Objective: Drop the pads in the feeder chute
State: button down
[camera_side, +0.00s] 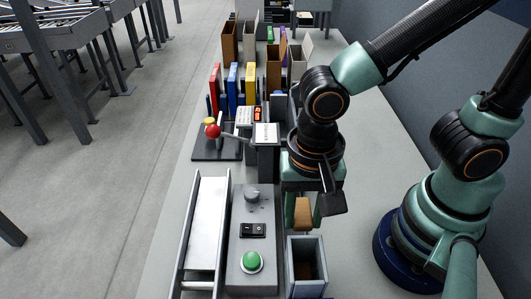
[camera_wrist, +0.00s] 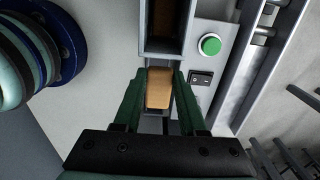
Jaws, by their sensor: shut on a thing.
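My gripper (camera_side: 303,212) is shut on a tan-orange pad (camera_side: 303,216), with a dark green finger on each side of it. In the wrist view the pad (camera_wrist: 159,88) sits between the fingertips (camera_wrist: 162,80). The feeder chute (camera_side: 290,264) looks to be the narrow grey open-topped box at the bottom of the side view. The wrist view shows the chute (camera_wrist: 162,58) just ahead of the fingertips, its inside dark brown. The pad is above and beside the chute's near end in the wrist view, not inside it. I see no other pad.
A grey control box with a green button (camera_side: 251,262), a switch (camera_side: 252,230) and a knob (camera_side: 252,195) stands left of the chute. A conveyor strip (camera_side: 208,225) lies beyond it. Coloured binders (camera_side: 232,88) and a red-knobbed lever (camera_side: 213,131) stand farther back.

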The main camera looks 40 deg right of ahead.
aim_at(303, 223)
notch_tip(303, 223, up, 6)
jog(key=shift+f, duration=0.25)
jog(key=shift+r, duration=0.5)
jog(key=n, duration=0.4)
jog(key=shift+s+a+r, duration=0.1)
jog(key=shift+s+a, duration=0.05)
jog(key=shift+a, duration=0.1)
jog(key=n, duration=0.5)
jog(key=s+a+n, duration=0.1)
jog(key=n, duration=1.1)
jog(key=shift+s+a, duration=0.2)
jog(key=shift+s+a+f+n, duration=0.2)
jog(key=shift+f+n, duration=0.5)
jog(key=shift+n, duration=1.8)
jog(key=shift+s+a+f+n, duration=0.25)
jog(key=shift+f+n, duration=0.5)
jog(key=shift+n, duration=1.75)
jog(key=shift+s+a+f+n, duration=0.2)
jog(key=shift+f+n, duration=0.5)
jog(key=shift+n, duration=1.8)
